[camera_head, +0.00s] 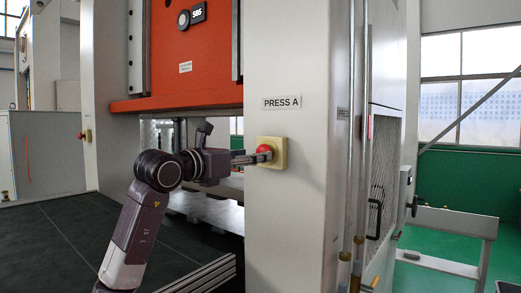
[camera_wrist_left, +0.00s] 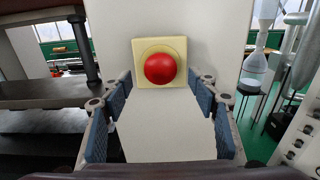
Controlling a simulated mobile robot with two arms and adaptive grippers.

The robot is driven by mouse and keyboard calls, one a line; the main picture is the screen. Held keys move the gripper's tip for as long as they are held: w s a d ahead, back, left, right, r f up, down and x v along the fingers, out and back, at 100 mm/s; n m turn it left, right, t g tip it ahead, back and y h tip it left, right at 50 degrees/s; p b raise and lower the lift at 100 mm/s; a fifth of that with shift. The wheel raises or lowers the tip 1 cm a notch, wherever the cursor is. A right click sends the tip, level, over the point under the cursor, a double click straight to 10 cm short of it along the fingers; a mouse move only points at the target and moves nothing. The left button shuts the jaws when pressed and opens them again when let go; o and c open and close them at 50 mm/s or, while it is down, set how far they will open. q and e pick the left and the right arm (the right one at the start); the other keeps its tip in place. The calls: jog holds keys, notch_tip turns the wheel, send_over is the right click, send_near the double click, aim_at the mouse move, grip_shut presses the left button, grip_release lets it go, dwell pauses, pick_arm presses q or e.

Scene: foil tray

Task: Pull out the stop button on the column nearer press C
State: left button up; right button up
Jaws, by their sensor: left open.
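A red stop button (camera_wrist_left: 160,68) sits on a square yellow box (camera_wrist_left: 145,46) on a pale column. In the head view this button (camera_head: 265,149) and its box (camera_head: 281,155) are on the column (camera_head: 290,220) labelled PRESS A (camera_head: 282,103). My left gripper (camera_head: 262,157) is in front of the button and partly covers it. In the left wrist view its open fingers (camera_wrist_left: 160,80) lie to either side of the button and slightly below it. Contact cannot be told. Another small red button (camera_head: 82,135) is on the far left column. No label reading PRESS C is readable.
An orange press ram (camera_head: 180,60) hangs between the columns. A dark flat surface (camera_head: 60,240) lies at the lower left. Vertical pipes (camera_head: 357,150) and a mesh door (camera_head: 383,170) are right of the labelled column. A rail frame (camera_head: 455,220) stands on green floor.

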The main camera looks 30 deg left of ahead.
pick_arm(q)
jog(key=w+p, duration=0.1)
jog(key=w, duration=0.3)
jog(key=shift+w+d+p, duration=0.1)
jog(key=shift+d+p, duration=0.1)
jog(key=shift+p, duration=0.1)
jog(key=shift+c, duration=0.7)
grip_shut()
